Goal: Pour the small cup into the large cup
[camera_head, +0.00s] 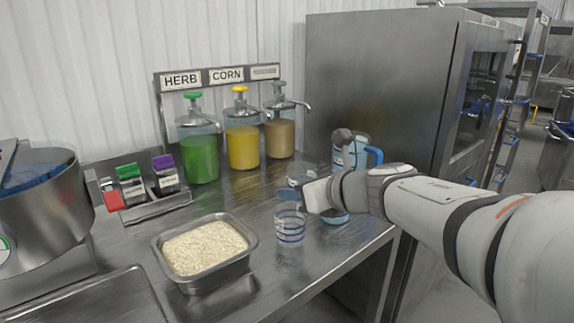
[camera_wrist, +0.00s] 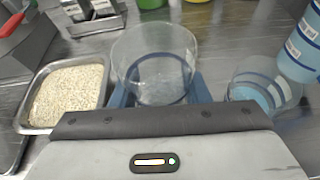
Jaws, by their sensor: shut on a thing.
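My gripper (camera_head: 300,190) is shut on a clear cup (camera_wrist: 155,48), apparently the small cup. In the wrist view its blue fingers (camera_wrist: 200,88) show at the cup's sides, and the cup looks roughly upright with its rim open. Its contents are hard to make out. Another cup with blue stripes (camera_wrist: 262,88) is right of the held cup in the wrist view. I cannot tell which of these is the large cup.
A metal tray of rice (camera_head: 160,252) lies left of the striped cup. Dispensers (camera_head: 243,145) line the back, with small jars (camera_head: 165,172) at left.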

